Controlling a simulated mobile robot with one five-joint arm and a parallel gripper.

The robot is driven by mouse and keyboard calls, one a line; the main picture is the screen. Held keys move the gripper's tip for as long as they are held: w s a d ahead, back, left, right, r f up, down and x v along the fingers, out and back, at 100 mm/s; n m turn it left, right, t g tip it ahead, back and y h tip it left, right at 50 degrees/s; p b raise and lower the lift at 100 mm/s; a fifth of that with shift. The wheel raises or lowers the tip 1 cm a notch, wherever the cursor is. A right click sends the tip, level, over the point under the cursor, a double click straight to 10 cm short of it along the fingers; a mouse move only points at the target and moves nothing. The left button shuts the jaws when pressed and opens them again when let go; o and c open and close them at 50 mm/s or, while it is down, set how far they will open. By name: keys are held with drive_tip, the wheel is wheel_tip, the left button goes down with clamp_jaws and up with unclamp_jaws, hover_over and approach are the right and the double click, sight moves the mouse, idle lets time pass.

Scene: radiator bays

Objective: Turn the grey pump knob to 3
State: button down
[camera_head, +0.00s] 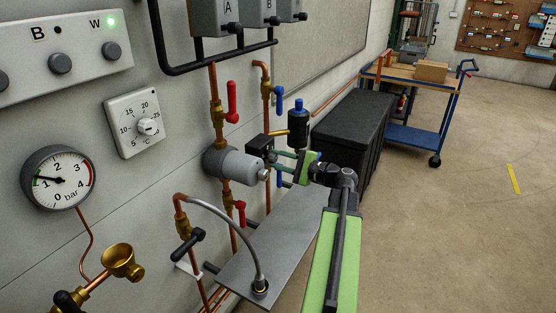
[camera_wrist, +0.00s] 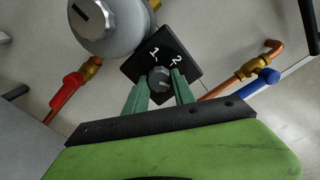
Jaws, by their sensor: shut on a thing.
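The grey pump knob (camera_wrist: 159,76) sits in the middle of a black dial plate (camera_wrist: 168,56) on the grey pump. The plate shows the marks 1 and 2 in the wrist view; no 3 can be seen there. My gripper (camera_wrist: 161,83) has one green finger on each side of the knob and is shut on it. I cannot tell which mark the knob points to. In the head view my gripper (camera_head: 277,160) is at the black plate (camera_head: 260,145), and the knob is hidden. The pump body (camera_head: 236,166) is left of it.
Copper pipes carry red valve handles (camera_head: 232,102) and blue handles (camera_head: 279,98) close around the pump. A grey shelf (camera_head: 262,252) lies below. A black chest (camera_head: 352,125) and a trolley (camera_head: 420,137) stand behind; the right floor is clear.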

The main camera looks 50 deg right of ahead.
drive_tip(key=shift+m, duration=0.3)
idle(0.4)
drive_tip(key=c, duration=1.1)
unclamp_jaws()
drive_tip(key=v, duration=1.7)
drive_tip(key=shift+s, duration=0.25)
drive_tip(key=shift+f, duration=0.1)
